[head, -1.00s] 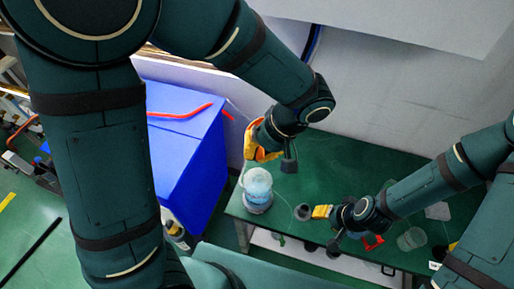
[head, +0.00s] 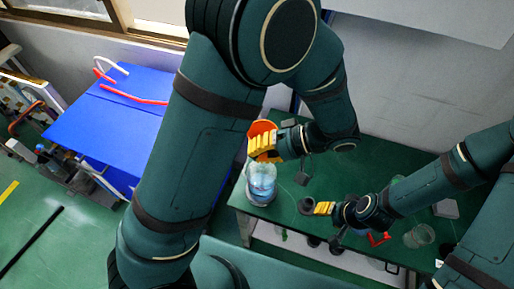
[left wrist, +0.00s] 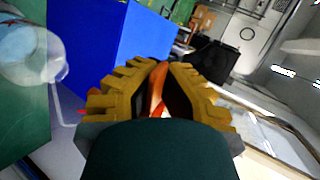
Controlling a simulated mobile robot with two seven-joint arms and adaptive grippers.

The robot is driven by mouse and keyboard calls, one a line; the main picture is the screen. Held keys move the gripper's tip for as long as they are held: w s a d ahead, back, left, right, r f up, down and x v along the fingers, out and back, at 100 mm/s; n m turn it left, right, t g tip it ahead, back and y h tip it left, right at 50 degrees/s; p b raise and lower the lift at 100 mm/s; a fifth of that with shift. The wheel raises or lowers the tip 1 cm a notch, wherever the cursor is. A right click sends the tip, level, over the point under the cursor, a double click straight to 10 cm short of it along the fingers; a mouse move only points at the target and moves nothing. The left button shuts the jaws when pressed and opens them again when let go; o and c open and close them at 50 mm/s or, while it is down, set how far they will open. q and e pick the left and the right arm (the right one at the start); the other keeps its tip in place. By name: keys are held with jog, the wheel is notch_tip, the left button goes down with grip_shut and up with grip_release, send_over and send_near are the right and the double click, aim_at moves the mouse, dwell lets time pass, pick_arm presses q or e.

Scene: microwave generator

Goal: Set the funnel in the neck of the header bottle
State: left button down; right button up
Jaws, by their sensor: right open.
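The orange funnel (head: 261,128) is at my left gripper (head: 264,148), which is above the header bottle. In the left wrist view the yellow fingers (left wrist: 157,85) are closed on a thin orange wall of the funnel (left wrist: 157,88). The clear header bottle (head: 261,188) with bluish liquid stands upright at the table's left end. It also shows at upper left of the left wrist view (left wrist: 25,48). The gripper hides its neck; the funnel appears apart from it. My right gripper (head: 318,208) is open, its yellow fingers beside a dark round piece (head: 304,206).
The green table (head: 385,165) carries a clear glass vessel (head: 419,236) and a red item (head: 379,239) at the right. A blue box (head: 110,120) stands left of the table. A pale wall (head: 410,90) rises behind it.

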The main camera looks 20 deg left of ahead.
pick_arm(q)
jog(key=shift+f+b, duration=0.3)
jog(key=shift+f, duration=0.35)
pick_arm(e)
jog(key=shift+f, duration=0.6)
pick_arm(q)
jog(key=shift+w+f+b, duration=0.1)
jog(key=shift+f+b, duration=1.85)
jog(key=shift+f, duration=0.55)
pick_arm(e)
jog(key=shift+a+f, duration=0.15)
jog(key=shift+f, duration=2)
pick_arm(q)
jog(key=c, duration=1.7)
grip_release()
jog(key=shift+f+b, duration=1.8)
jog(key=shift+f, duration=0.6)
pick_arm(e)
jog(key=shift+s+a+f, duration=0.1)
jog(key=shift+s+f, duration=0.2)
jog(key=shift+f, duration=0.6)
jog(key=shift+s+f, duration=0.25)
jog(key=shift+f, duration=0.65)
pick_arm(q)
jog(key=o, duration=0.6)
jog(key=shift+o, duration=0.2)
jog(key=v, duration=1.2)
jog(key=shift+w, duration=0.1)
